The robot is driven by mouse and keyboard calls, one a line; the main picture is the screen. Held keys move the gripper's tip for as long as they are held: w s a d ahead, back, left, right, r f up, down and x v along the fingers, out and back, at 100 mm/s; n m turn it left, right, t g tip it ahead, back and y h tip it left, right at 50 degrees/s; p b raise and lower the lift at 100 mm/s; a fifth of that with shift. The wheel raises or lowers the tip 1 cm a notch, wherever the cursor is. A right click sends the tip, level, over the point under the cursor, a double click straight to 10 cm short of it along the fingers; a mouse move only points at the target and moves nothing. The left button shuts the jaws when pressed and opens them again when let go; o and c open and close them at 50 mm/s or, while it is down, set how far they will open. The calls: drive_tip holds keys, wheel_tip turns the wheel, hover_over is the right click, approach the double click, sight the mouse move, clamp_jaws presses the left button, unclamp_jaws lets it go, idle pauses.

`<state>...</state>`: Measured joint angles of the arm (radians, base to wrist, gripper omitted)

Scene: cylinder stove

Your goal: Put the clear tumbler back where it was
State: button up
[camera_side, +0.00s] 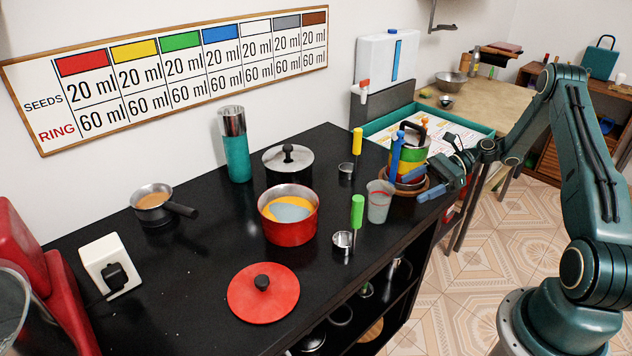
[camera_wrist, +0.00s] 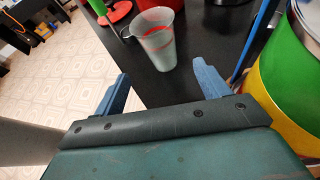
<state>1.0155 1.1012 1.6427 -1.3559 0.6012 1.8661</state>
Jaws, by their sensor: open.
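The clear tumbler (camera_side: 379,202) stands upright on the black counter, right of the red pot. It has a red band and looks greyish inside. It also shows in the wrist view (camera_wrist: 157,42), ahead of my gripper and between the lines of its fingers. My gripper (camera_side: 424,186) is open and empty, to the right of the tumbler and apart from it. Its two blue fingers (camera_wrist: 160,84) show in the wrist view with a gap between them.
A red pot (camera_side: 290,222) with yellow and grey-blue contents and a red lid (camera_side: 263,293) are left of the tumbler. A green-handled scoop (camera_side: 357,212) stands close in front of it, a yellow-handled one (camera_side: 357,142) behind. The counter's right edge is near the tumbler.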

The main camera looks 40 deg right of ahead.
idle(0.3)
drive_tip(key=shift+w+a+r+n, duration=0.2)
drive_tip(key=shift+a+r+n, duration=0.1)
drive_tip(key=shift+r+n, duration=0.15)
drive_tip(key=s+a+r+n+g+h, duration=0.2)
drive_tip(key=a+r+n+g+h, duration=0.35)
drive_tip(key=a+r+n, duration=1)
drive_tip(key=s+a+r+n+t+h, duration=0.2)
drive_tip(key=s+r+n+h, duration=0.1)
drive_tip(key=s, duration=0.6)
drive_tip(key=s+a+r+n+t+h, duration=0.2)
drive_tip(key=s+r+n, duration=0.3)
drive_tip(key=s, duration=0.5)
drive_tip(key=shift+s+a+r+h, duration=0.2)
drive_tip(key=shift+r+h, duration=0.3)
drive_tip(key=shift+h, duration=0.15)
